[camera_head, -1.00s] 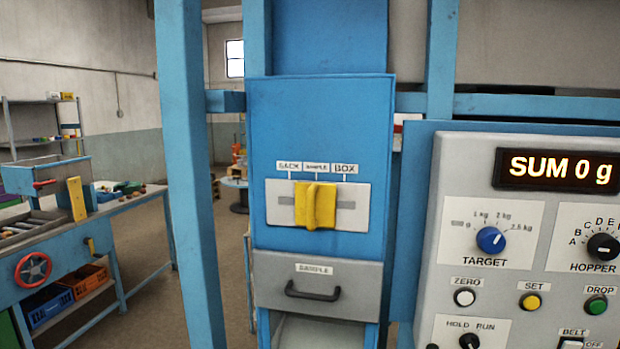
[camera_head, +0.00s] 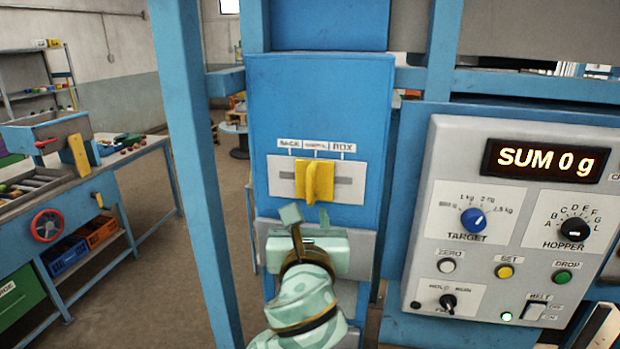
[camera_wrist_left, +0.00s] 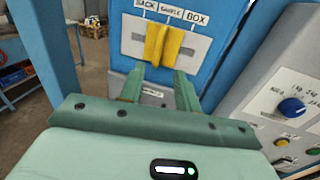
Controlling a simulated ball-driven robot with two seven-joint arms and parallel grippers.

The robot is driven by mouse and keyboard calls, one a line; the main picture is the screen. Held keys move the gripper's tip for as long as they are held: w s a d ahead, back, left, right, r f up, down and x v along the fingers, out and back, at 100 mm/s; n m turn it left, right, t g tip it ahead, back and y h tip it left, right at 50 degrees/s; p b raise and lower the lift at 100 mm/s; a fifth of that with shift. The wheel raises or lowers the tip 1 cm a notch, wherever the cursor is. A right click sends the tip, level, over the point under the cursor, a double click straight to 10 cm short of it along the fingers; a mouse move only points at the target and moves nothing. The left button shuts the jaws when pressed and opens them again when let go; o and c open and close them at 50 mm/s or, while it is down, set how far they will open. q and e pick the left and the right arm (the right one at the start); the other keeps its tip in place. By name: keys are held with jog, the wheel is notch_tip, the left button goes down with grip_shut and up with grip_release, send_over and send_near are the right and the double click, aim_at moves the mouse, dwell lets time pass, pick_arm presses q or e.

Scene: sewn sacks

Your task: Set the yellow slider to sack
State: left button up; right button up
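The yellow slider (camera_head: 314,180) sits in the middle of its slotted plate on the blue housing, under the middle label. The label SACK (camera_head: 289,144) is to its left and BOX to its right. In the left wrist view the yellow slider (camera_wrist_left: 163,45) stands just beyond the fingertips. My left gripper (camera_head: 307,215) is just below the slider, in front of the grey drawer, with its fingers apart and nothing between them. In the left wrist view my left gripper (camera_wrist_left: 160,70) is open and points at the slider. My right gripper is not in view.
A control panel (camera_head: 470,272) with knobs and buttons stands close on the right; its display (camera_head: 546,158) reads SUM 0 g. A blue post (camera_head: 190,150) rises to the left of the housing. A workbench (camera_head: 80,200) stands farther left.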

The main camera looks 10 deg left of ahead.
aim_at(309, 181)
pick_arm(q)
jog(key=p+x, duration=0.1)
jog(key=x, duration=1.4)
jog(key=shift+w+a, duration=0.15)
jog(key=shift+w, duration=0.15)
grip_shut()
jog(key=shift+a+p, duration=0.1)
jog(key=shift+p, duration=0.25)
